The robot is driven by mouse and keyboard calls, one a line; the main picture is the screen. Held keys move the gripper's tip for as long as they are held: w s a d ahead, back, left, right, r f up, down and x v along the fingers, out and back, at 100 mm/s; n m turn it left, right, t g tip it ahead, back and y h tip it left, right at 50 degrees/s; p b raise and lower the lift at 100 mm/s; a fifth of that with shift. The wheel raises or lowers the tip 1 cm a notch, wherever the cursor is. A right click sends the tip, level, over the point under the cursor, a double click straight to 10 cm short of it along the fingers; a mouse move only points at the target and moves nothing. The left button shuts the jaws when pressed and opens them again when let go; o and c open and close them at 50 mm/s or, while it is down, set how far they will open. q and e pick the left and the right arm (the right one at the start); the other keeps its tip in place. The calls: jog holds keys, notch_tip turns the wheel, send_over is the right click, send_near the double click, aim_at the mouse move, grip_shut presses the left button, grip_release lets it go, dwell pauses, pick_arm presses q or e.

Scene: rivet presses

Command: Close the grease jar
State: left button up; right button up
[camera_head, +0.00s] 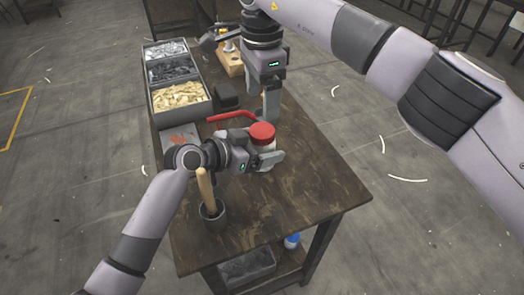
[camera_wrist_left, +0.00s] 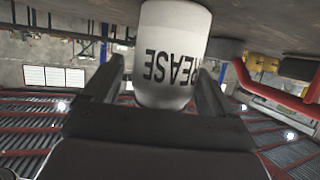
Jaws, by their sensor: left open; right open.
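The grease jar (camera_head: 267,147) is a white jar standing on the wooden table, with a red lid (camera_head: 262,132) at its top. Whether the lid is seated or turned tight cannot be told. My right gripper (camera_head: 271,106) is open and empty, pointing down just beyond the lid.
A grey three-section bin (camera_head: 181,104) stands at the back left of the table (camera_head: 325,190). A red bent handle (camera_head: 231,116) lies behind the jar. A wooden handle stands in a dark cup (camera_head: 213,217) at front left. The table's right side is clear.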

aim_at(263, 131)
pick_arm(q)
jog(key=shift+c, duration=0.3)
jog(key=c, duration=1.5)
pick_arm(e)
jog(key=shift+c, duration=0.9)
pick_arm(q)
grip_shut()
pick_arm(e)
jog(key=shift+s+d+m, duration=0.15)
jog(key=shift+m, duration=0.95)
jog(key=shift+s+d+m, duration=0.1)
jog(key=shift+s+m, duration=0.05)
jog(key=shift+m, duration=0.95)
pick_arm(q)
jog(key=shift+f, duration=0.1)
pick_arm(e)
jog(key=shift+w+a+f, duration=0.1)
jog(key=shift+f, duration=3.9)
jog(key=shift+c, duration=0.3)
jog(key=c, duration=0.8)
jog(key=o, duration=1.1)
